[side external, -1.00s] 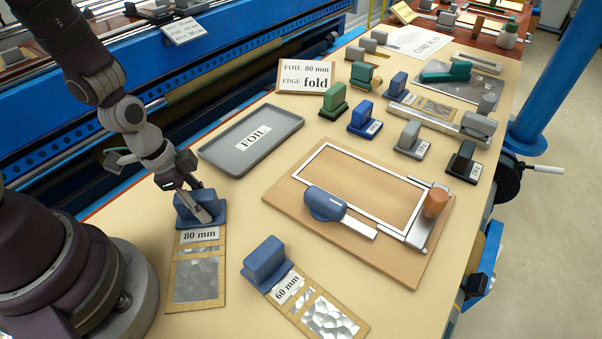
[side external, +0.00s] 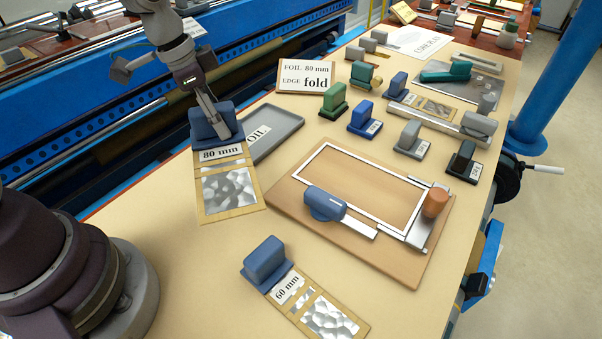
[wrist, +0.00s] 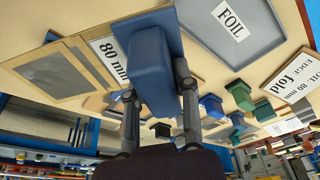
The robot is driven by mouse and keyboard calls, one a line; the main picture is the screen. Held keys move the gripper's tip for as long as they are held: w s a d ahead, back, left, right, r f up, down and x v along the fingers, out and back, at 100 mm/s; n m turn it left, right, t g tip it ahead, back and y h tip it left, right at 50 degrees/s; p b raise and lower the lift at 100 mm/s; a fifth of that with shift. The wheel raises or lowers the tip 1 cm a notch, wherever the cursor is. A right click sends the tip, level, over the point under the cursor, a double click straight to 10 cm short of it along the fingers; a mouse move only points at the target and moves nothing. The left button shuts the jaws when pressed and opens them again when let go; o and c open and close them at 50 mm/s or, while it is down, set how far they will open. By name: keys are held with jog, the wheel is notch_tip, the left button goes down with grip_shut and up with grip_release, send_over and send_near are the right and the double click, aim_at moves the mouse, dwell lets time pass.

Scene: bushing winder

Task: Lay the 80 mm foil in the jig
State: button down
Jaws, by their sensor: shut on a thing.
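My gripper (side external: 213,117) is shut on the blue block handle of the 80 mm foil (side external: 229,191). The foil piece is a tan strip with silvery crinkled patches and an "80 mm" label. It hangs above the table, in front of the grey FOIL tray and partly hiding it. In the wrist view the blue handle (wrist: 150,62) sits between my two fingers. The jig (side external: 360,254) is a wooden board with a white rectangular frame, to the right of the held foil. A blue-handled slider (side external: 324,203) lies on its front edge, and an orange knob (side external: 435,203) stands at its right.
The 60 mm foil (side external: 290,291) with its blue handle lies in front of the jig. The grey FOIL tray (side external: 283,130) is behind the held foil. A sign (side external: 305,77) reads "FOIL 80 mm, EDGE fold". Several handled blocks stand behind the jig.

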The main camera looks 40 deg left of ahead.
jog(key=w+d+n, duration=0.3)
jog(key=w, duration=0.6)
jog(key=n+y, duration=0.2)
jog(key=n, duration=0.2)
send_over(334, 163)
jog(key=s, duration=0.1)
jog(key=shift+t, duration=0.3)
notch_tip(334, 163, down, 10)
jog(key=shift+f, duration=0.15)
jog(key=c, duration=0.9)
grip_release()
jog(key=shift+o, duration=0.2)
